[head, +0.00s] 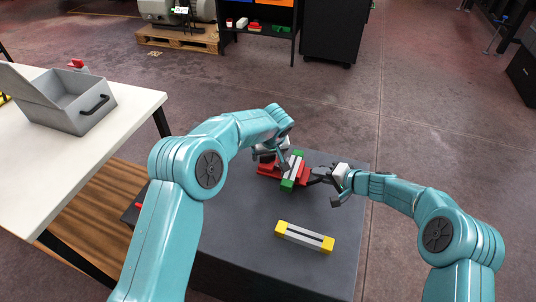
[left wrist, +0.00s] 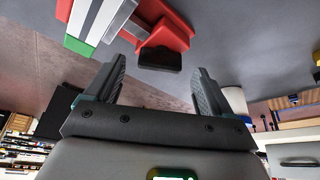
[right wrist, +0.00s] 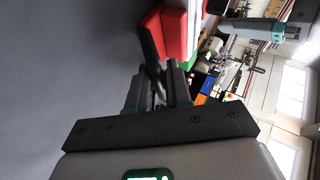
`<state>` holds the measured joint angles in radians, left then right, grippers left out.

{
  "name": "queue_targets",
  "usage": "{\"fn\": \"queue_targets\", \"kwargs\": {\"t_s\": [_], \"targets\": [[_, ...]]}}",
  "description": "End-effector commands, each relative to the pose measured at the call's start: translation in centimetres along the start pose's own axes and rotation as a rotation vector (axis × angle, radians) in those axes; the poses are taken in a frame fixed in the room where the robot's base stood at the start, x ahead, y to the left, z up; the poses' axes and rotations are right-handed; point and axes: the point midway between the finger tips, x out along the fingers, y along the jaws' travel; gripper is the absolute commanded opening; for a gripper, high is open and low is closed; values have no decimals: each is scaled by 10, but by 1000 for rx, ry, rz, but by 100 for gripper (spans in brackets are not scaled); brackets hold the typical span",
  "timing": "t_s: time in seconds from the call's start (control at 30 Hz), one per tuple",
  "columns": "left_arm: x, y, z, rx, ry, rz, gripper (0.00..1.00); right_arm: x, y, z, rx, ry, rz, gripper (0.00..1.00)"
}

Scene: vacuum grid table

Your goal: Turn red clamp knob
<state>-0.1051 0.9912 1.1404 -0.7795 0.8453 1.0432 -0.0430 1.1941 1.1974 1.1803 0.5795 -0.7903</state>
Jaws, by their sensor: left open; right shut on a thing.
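The red clamp (head: 268,169) sits on the dark grey table with a green-ended white and grey striped bar (head: 293,168) across it. My right gripper (head: 318,175) is at the clamp's right side, shut on a dark knob or handle; in the right wrist view this dark part (right wrist: 151,50) runs between the fingers, beside the red body (right wrist: 179,32). My left gripper (left wrist: 155,88) is open and empty at the clamp's far left side. In the left wrist view a black block (left wrist: 160,58) on the red clamp lies ahead of the fingers, apart from them. The knob's exact shape is unclear.
A yellow-ended grey bar (head: 304,238) lies on the dark table (head: 240,235) nearer to me. A small red piece (head: 141,196) shows at its left edge. A white table (head: 120,125) with an open grey box (head: 80,112) stands left. The dark table's front right is clear.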

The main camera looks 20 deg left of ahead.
Motion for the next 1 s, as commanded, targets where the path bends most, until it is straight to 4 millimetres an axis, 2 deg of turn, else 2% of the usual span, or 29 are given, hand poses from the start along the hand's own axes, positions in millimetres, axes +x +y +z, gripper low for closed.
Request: {"fn": "queue_targets", "kwargs": {"t_s": [0.1, 0.2, 0.47, 0.5, 0.57, 0.6, 0.67, 0.83, 1.0], "targets": [[14, 0, 0, 0, 0, -1, 83, 0, 0, 0, -1, 1, 0, 0], [20, 0, 0, 0, 0, 0, 83, 0, 0, 0, -1, 1, 0, 0], [22, 0, 0, 0, 0, 0, 83, 0, 0, 0, -1, 1, 0, 0], [22, 0, 0, 0, 0, 0, 76, 0, 0, 0, -1, 1, 0, 0], [22, 0, 0, 0, 0, 0, 57, 0, 0, 0, -1, 1, 0, 0], [22, 0, 0, 0, 0, 0, 44, 0, 0, 0, -1, 1, -1, 0], [21, 0, 0, 0, 0, 0, 27, 0, 0, 0, -1, 1, -1, 0], [21, 0, 0, 27, 0, 12, 27, 0, 0, 0, -1, 1, 0, 0], [21, -2, -1, 156, 0, 66, 27, 0, 0, 0, -1, 1, 0, 0]]}}
